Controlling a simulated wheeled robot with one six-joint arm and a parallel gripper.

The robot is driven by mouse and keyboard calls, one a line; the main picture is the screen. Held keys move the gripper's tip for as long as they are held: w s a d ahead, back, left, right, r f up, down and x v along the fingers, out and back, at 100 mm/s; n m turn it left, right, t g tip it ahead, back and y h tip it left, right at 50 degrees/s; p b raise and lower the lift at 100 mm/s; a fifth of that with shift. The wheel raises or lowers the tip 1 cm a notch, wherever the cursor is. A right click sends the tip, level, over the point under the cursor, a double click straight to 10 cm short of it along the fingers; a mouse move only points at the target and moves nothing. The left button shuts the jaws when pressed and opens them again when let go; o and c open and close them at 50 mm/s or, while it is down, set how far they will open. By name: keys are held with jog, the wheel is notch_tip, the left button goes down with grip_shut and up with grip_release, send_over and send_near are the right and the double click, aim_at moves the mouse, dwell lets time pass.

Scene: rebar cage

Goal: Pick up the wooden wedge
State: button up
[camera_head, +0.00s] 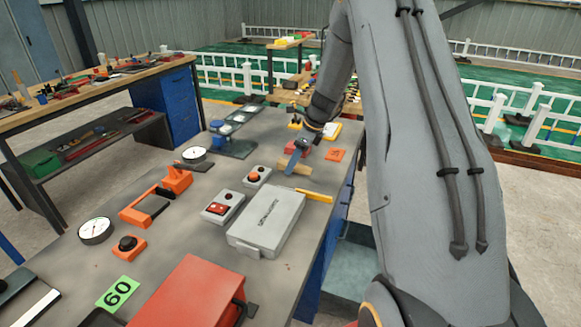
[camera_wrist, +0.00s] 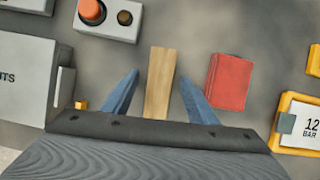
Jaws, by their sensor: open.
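The wooden wedge (camera_wrist: 160,82) is a light tan, narrow block lying on the grey bench top. In the wrist view it lies between the two blue fingers of my gripper (camera_wrist: 158,95), with a gap on each side. My gripper is open, and its fingers do not appear to touch the wedge. In the head view the wedge (camera_head: 294,167) shows just below my gripper (camera_head: 295,158), near the right side of the bench. The near end of the wedge is hidden behind my gripper body in the wrist view.
A red block (camera_wrist: 229,82) lies close right of my gripper. A yellow-framed 12 BAR card (camera_wrist: 302,125) is farther right. A grey case (camera_wrist: 25,75) lies to the left. A button box (camera_wrist: 108,18) stands beyond the wedge to the left. Bare bench top surrounds the wedge.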

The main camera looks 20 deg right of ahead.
jog(key=c, duration=1.1)
